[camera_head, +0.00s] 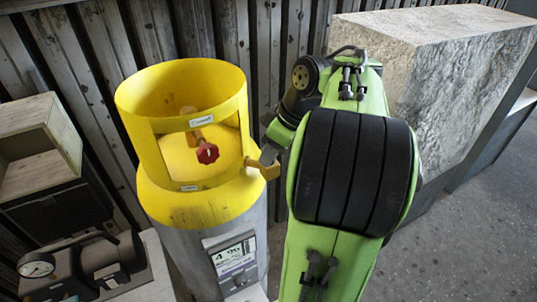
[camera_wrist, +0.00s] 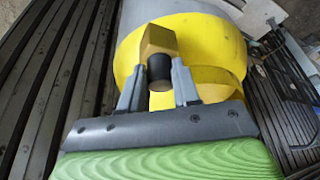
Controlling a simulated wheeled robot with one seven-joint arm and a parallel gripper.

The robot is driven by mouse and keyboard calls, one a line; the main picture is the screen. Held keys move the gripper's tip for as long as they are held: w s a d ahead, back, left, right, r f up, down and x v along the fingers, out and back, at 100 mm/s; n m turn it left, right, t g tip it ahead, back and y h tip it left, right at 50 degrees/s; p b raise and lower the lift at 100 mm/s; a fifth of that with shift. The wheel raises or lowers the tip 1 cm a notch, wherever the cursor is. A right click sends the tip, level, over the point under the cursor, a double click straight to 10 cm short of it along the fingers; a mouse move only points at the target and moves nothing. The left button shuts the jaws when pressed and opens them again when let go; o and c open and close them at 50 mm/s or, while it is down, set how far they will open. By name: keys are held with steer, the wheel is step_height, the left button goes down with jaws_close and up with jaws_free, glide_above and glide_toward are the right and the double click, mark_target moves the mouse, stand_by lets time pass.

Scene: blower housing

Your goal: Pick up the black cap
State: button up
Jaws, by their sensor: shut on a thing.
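The black cap (camera_wrist: 159,67) is a short dark cylinder on the end of a brass-coloured fitting (camera_wrist: 157,40). In the wrist view it sits between the two grey fingers of my gripper (camera_wrist: 159,72), which is shut on it. The cap still lines up against the fitting; I cannot tell if they are joined. In the head view the fitting (camera_head: 266,162) sticks out from the right side of the yellow-topped gas cylinder (camera_head: 182,210). There my gripper (camera_head: 271,149) is at the fitting's end, and the cap is hard to make out.
A red valve knob (camera_head: 207,153) sits inside the yellow collar. A large stone block (camera_head: 455,65) stands at the right, behind my arm. A wooden box (camera_head: 40,150) and a compressor with a gauge (camera_head: 85,265) are at the left. Corrugated wall lies behind; open floor is at lower right.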

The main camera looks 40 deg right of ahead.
steer(key=shift+f, duration=0.1)
step_height(320, 180, up, 10)
steer(key=p, duration=0.7)
steer(key=shift+s, duration=0.1)
